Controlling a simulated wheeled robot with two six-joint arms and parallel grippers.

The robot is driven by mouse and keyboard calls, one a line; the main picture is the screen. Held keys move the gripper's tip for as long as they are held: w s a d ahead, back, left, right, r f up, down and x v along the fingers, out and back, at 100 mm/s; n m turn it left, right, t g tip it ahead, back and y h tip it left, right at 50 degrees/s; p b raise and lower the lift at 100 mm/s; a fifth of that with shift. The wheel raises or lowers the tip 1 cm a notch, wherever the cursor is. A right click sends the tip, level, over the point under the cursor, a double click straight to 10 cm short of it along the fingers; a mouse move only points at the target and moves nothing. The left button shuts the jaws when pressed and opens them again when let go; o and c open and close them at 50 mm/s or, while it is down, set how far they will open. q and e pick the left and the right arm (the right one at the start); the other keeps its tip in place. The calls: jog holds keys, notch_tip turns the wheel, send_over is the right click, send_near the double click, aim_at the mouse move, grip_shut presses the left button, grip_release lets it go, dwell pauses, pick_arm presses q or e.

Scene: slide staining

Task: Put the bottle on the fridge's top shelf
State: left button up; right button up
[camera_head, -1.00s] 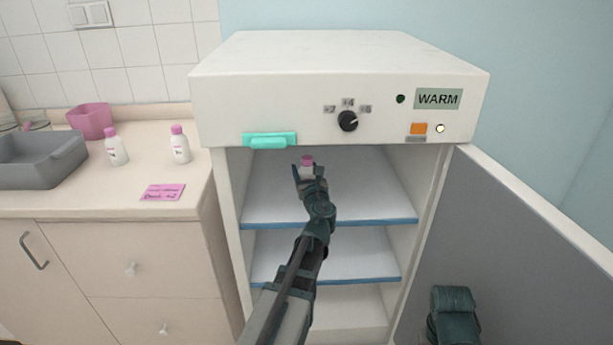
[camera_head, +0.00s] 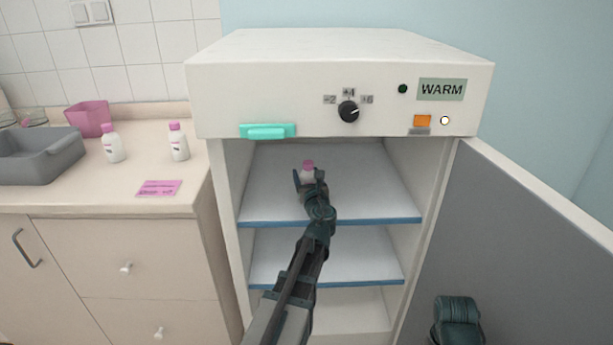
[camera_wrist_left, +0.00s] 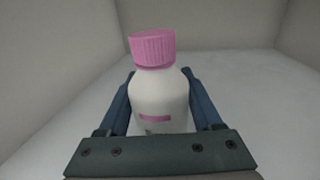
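The bottle, white with a pink cap (camera_head: 308,165), is inside the open fridge (camera_head: 200,95), above its top shelf (camera_head: 370,190). In the left wrist view the bottle (camera_wrist_left: 160,95) stands upright between both fingers of my left gripper (camera_wrist_left: 160,110). My left gripper (camera_head: 310,178) is shut on the bottle's body in the head view. I cannot tell whether the bottle's base touches the shelf, as the gripper hides it. Part of my right arm shows at the lower right of the head view; its fingertips cannot be made out.
The fridge door (camera_head: 540,250) stands open to the right. A lower shelf (camera_head: 330,258) is empty. On the left counter are two similar bottles (camera_head: 178,142) (camera_head: 112,144), a pink card (camera_head: 160,188), a pink container (camera_head: 90,118) and a grey basin (camera_head: 45,160).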

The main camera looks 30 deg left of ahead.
pick_arm(q)
jog(key=o, duration=0.3)
jog(key=shift+r+p, duration=0.3)
jog(key=v, duration=1.2)
jog(key=shift+d+f, duration=0.1)
jog(key=shift+f, duration=0.05)
